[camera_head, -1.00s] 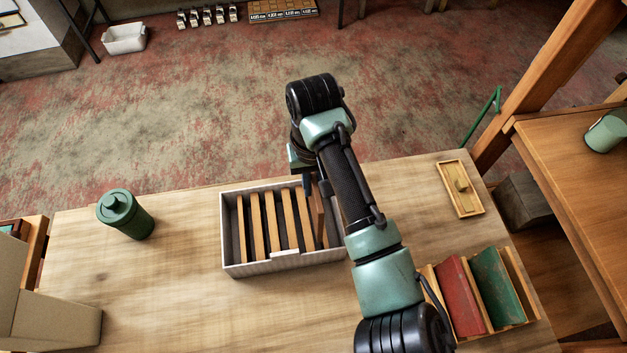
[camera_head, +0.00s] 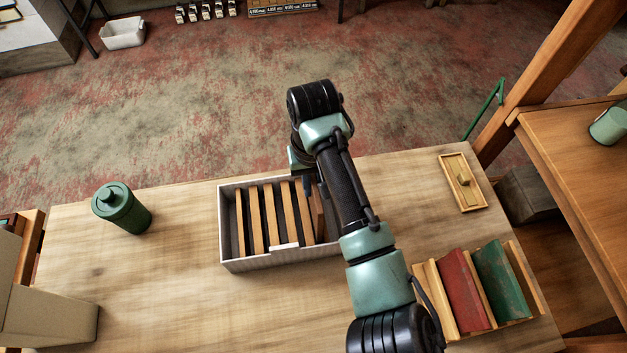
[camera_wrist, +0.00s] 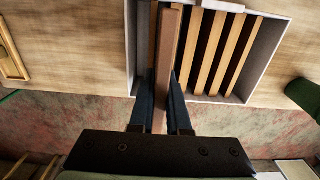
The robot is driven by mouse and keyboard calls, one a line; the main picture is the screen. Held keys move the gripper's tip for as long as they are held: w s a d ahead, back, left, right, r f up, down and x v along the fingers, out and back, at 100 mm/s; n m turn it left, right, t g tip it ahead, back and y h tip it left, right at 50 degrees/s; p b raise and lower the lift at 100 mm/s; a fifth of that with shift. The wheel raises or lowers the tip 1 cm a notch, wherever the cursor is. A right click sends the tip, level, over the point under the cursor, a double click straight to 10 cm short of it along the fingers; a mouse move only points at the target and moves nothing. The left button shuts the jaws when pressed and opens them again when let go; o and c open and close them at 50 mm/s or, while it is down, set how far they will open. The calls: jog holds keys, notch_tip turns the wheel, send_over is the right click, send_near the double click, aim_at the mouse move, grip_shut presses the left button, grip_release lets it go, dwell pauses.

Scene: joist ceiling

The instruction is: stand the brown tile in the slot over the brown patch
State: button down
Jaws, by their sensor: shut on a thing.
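The brown tile (camera_wrist: 167,62) is long and thin and stands between the fingers of my gripper (camera_wrist: 163,105) in the wrist view. My gripper is shut on it. In the head view the tile (camera_head: 317,215) shows just left of my arm, at the right end of a grey box (camera_head: 285,262) with upright wooden slats. It looks a little tilted beside the slats. My arm hides the box's right end and most of the gripper. How deep the tile sits cannot be told. No brown patch is visible.
A wooden rack (camera_head: 437,300) with a red tile (camera_head: 462,290) and a green tile (camera_head: 499,282) stands at the right. A small wooden tray (camera_head: 472,200) lies behind it. A green canister (camera_head: 121,208) stands left of the box. Table between canister and box is clear.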

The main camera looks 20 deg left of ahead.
aim_at(313, 177)
jog(key=shift+f+b, duration=1.6)
jog(key=shift+f, duration=1.7)
jog(key=shift+f, duration=0.35)
jog(key=c, duration=0.8)
grip_release()
notch_tip(313, 177, up, 13)
jog(key=shift+r+p, duration=0.1)
jog(key=shift+p, duration=0.65)
